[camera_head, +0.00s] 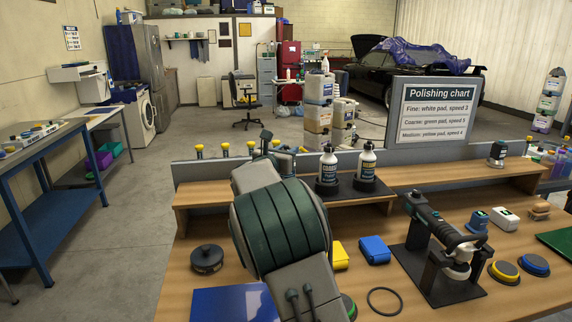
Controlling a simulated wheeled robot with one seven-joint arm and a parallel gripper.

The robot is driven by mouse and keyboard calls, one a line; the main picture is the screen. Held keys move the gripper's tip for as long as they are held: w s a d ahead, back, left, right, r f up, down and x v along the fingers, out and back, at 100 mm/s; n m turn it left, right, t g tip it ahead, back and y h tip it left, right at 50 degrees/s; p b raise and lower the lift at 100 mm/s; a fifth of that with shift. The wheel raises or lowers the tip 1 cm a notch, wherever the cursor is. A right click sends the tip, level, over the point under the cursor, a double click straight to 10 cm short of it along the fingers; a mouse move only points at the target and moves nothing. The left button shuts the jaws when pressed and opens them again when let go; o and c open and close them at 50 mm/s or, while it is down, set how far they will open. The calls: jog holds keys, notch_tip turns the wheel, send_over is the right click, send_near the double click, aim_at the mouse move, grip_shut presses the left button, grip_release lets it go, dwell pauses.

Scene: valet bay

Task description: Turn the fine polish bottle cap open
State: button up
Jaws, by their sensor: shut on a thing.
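My gripper (278,150) shows only in part beyond my grey and dark green arm, above the left part of the raised wooden shelf. It is shut at about the height of the bottle caps. What lies between its jaws is hidden by my arm, and I cannot see a fine polish bottle or its cap there. Two dark bottles with pale tops stand upright to the right, a left bottle (328,168) and a right bottle (367,165). Both are apart from my gripper, on a black stand (342,191). Their labels are too small to read surely.
A polishing chart (434,110) stands behind the shelf (420,178). A polisher (440,232) rests on a black stand at the right. A yellow block (340,256), a blue block (375,250), a black ring (384,301) and a dark round pad (207,259) lie near my arm.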

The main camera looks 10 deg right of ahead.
jog(key=shift+d+f+n+t+y+b, duration=0.15)
jog(key=shift+n+t+y+b, duration=0.65)
jog(key=shift+b, duration=1.35)
jog(key=shift+f+n+t+y+b, duration=0.25)
jog(key=shift+n+y+b, duration=0.25)
jog(key=shift+y+b, duration=1.1)
jog(key=n+t+y+b, duration=0.1)
jog(key=n+y+b, duration=0.1)
jog(key=b, duration=0.5)
jog(key=shift+r+n+y+b, duration=0.1)
jog(key=shift+n+y+b, duration=0.2)
jog(key=shift+n+y, duration=0.15)
jog(key=shift+r+n+y+b, duration=0.1)
jog(key=shift+n+y+b, duration=0.45)
jog(key=shift+y+b, duration=0.45)
jog(key=shift+y, duration=0.25)
jog(key=shift+n+y+b, duration=0.3)
jog(key=shift+y+b, duration=0.1)
jog(key=shift+b, duration=0.05)
jog(key=shift+n+y+b, duration=0.4)
jog(key=shift+b, duration=0.05)
jog(key=shift+r+n+y+b, duration=0.1)
jog(key=shift+n+y+b, duration=0.6)
jog(key=shift+y, duration=0.4)
jog(key=shift+n+y, duration=0.5)
jog(key=shift+y, duration=0.3)
